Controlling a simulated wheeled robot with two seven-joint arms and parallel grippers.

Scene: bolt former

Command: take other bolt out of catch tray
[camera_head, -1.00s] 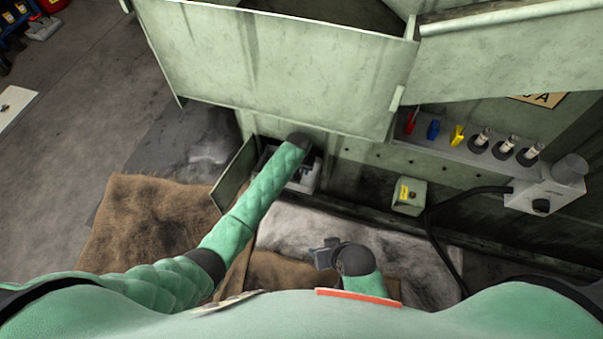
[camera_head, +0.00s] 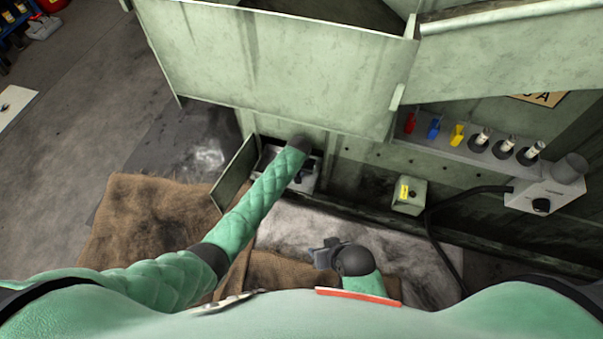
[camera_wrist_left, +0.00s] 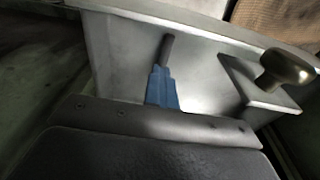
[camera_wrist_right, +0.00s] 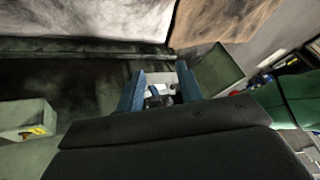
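The grey metal catch tray (camera_head: 309,184) sits in the opening low in the machine, partly hidden by my left wrist in the head view. In the left wrist view its smooth walls (camera_wrist_left: 207,78) fill the middle, with a brass knob (camera_wrist_left: 286,68) on a bracket at right. My left gripper (camera_wrist_left: 163,72) reaches into the tray, its blue fingers together. A dark, thin bolt (camera_wrist_left: 168,48) sticks out beyond the fingertips and appears gripped. My right gripper (camera_head: 324,253) hangs in front of the machine, its blue fingers (camera_wrist_right: 160,88) apart with nothing between them.
An open flap (camera_head: 234,172) stands left of the tray. A large green guard (camera_head: 280,65) overhangs it. A small box with a yellow label (camera_head: 409,196) and a black cable (camera_head: 432,235) are at right. Cloths (camera_head: 150,225) cover the floor in front.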

